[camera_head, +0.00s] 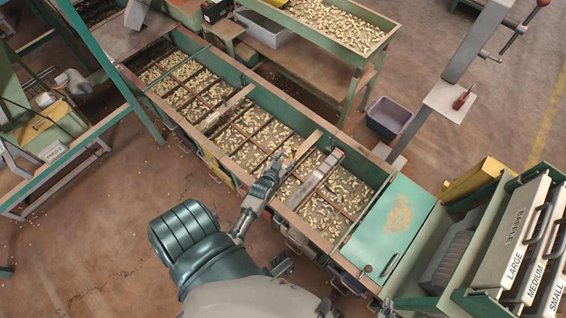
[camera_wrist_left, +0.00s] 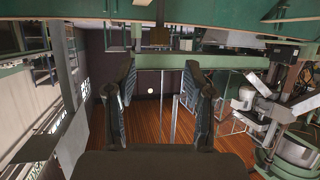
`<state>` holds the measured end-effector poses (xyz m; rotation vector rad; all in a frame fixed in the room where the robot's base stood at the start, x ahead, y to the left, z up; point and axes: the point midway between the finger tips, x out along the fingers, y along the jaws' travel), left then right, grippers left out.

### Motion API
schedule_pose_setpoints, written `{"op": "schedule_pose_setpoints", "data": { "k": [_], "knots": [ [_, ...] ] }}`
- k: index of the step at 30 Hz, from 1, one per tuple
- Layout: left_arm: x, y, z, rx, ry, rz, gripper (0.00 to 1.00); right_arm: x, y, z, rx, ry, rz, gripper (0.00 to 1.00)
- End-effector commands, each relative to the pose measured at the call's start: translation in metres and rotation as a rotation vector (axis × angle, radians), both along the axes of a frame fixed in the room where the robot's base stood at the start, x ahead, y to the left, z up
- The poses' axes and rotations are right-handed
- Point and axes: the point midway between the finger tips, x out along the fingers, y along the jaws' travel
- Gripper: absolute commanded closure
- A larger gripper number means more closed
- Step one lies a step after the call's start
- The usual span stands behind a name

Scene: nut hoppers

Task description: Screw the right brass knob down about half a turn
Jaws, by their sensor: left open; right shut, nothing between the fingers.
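My left gripper (camera_head: 277,172) reaches over the front wall of the long green hopper bench, above the nut compartments. In the left wrist view, the left gripper (camera_wrist_left: 161,88) has its two dark fingers spread apart with nothing held between them. A small dark shape at the bottom edge of the head view looks like my right gripper (camera_head: 385,309), mostly cut off, with no object visible in it. A small reddish-brown knob (camera_head: 367,268) stands at the front of the green lid; whether it is the right brass knob is not clear.
The hopper bench (camera_head: 261,95) has several compartments of nuts with wooden dividers. A green lid (camera_head: 385,245) covers its right end. Baffle plates (camera_head: 512,235) stand at the right. A grey-blue bin (camera_head: 390,118) is on the floor behind. Handles line the bench front.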

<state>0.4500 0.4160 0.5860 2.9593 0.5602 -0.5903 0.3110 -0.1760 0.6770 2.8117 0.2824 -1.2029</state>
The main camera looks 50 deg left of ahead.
Motion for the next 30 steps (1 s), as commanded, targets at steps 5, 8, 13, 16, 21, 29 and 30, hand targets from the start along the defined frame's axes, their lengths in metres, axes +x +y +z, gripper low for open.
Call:
{"op": "schedule_pose_setpoints", "data": {
  "k": [5, 8, 13, 16, 21, 29, 30],
  "knots": [
    [-0.02, -0.008, 0.009, 0.0, 0.001, -0.001, 0.47, 0.0, 0.0, 0.0, 0.0, 0.0, 0.0, 1.0],
    [-0.024, -0.01, 0.01, 0.0, 0.002, -0.001, 0.47, 0.0, 0.0, 0.0, 0.0, 0.0, 0.0, 1.0],
    [-0.025, -0.01, 0.011, -0.001, 0.001, -0.001, 0.47, 0.0, 0.0, 0.0, 0.0, 0.0, 0.0, 1.0],
    [-0.025, -0.01, 0.011, -0.001, 0.001, -0.001, 0.47, 0.001, 0.0, 0.0, 0.0, 0.0, 0.0, 1.0],
    [-0.025, -0.01, 0.011, -0.001, 0.001, -0.001, 0.47, 0.001, 0.0, 0.0, -0.001, 0.0, -0.001, 1.0],
    [-0.029, -0.024, 0.01, -0.01, 0.054, -0.045, 0.47, -0.006, -0.002, -0.005, -0.008, 0.035, -0.002, 1.0],
    [-0.033, -0.035, 0.009, -0.017, 0.096, -0.076, 0.47, -0.011, -0.004, -0.009, -0.014, 0.062, -0.002, 1.0]
  ]
}}
